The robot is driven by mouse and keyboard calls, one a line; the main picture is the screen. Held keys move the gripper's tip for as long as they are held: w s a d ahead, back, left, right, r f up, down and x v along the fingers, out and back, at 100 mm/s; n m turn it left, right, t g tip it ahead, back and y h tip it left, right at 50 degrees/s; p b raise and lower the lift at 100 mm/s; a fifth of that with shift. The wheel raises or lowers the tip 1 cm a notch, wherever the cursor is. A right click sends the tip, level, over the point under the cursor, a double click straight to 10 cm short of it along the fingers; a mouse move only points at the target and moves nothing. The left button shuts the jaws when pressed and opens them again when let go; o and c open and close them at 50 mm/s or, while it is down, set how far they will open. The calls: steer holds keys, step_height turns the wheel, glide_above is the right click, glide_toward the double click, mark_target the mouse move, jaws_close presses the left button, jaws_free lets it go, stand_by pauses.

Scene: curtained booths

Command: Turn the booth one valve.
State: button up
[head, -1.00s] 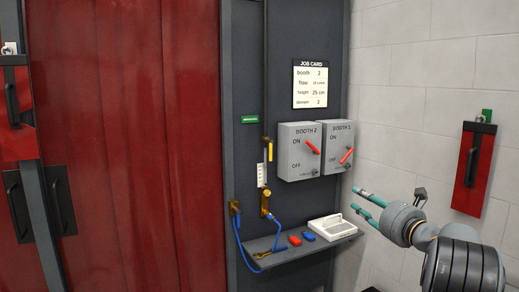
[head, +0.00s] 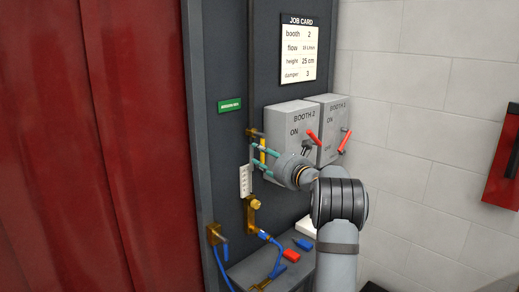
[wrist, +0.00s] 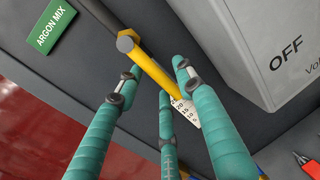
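A yellow valve lever (head: 263,152) sits on the dark pipe on the grey panel, below a green ARGON MIX label. It hangs down, and in the wrist view the lever (wrist: 150,70) runs diagonally from a round grey pivot. No booth number shows on it. My gripper (head: 256,157) is at the lever with its teal fingers spread. In the wrist view my gripper (wrist: 157,78) has fingers on both sides of the lever, with gaps visible; whether any finger touches it is unclear. A grey BOOTH 1 box (head: 327,142) with a red handle is at the right.
The BOOTH 2 box (head: 291,119) stands close right of my gripper. A white scale (wrist: 186,112) and a brass fitting (head: 254,205) are below the lever. A shelf (head: 245,270) holds a blue hose and red and blue pieces. A red curtain (head: 120,150) hangs left.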

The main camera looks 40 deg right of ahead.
steer(key=shift+w+r, duration=0.15)
steer(key=shift+w, duration=0.35)
steer(key=shift+s, duration=0.25)
steer(key=shift+w, duration=0.15)
steer(key=shift+c, duration=1.1)
jaws_close()
